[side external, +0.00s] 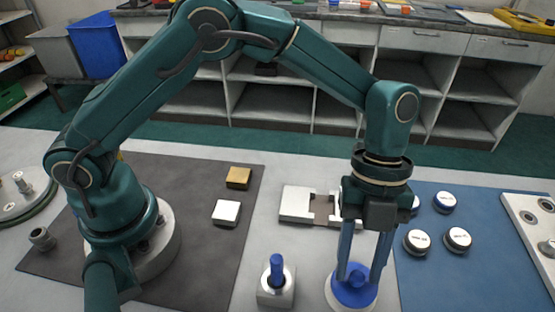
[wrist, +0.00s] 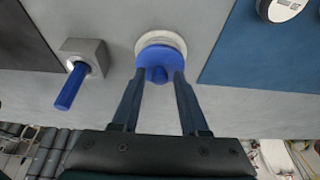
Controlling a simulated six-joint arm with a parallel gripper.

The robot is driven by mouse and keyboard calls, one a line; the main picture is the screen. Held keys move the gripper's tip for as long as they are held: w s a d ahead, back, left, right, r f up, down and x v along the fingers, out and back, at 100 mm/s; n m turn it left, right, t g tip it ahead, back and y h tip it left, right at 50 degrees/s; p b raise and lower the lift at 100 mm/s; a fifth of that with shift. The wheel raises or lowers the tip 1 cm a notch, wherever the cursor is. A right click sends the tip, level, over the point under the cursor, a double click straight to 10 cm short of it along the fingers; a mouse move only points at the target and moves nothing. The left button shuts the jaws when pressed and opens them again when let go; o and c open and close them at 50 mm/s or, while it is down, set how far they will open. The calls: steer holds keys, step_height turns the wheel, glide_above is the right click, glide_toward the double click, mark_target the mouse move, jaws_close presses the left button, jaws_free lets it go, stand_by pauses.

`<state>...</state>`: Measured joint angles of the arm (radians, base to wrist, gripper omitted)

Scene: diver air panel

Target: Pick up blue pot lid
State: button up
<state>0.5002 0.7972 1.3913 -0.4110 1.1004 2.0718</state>
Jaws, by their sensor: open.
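The blue pot lid (side external: 353,289) sits on a round white pot (side external: 338,300) near the front of the table. It has a small knob on top. I cannot tell whether the fingers touch the lid.
A metal block (side external: 276,290) with an upright blue peg (side external: 277,268) stands close to the left. A blue mat (side external: 460,280) with several white-topped round pieces lies to the right. A silver slotted plate (side external: 298,204) is behind my gripper. Gold (side external: 238,177) and white (side external: 226,212) blocks lie left.

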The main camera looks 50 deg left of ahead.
jaws_close()
steer(key=shift+r, duration=1.25)
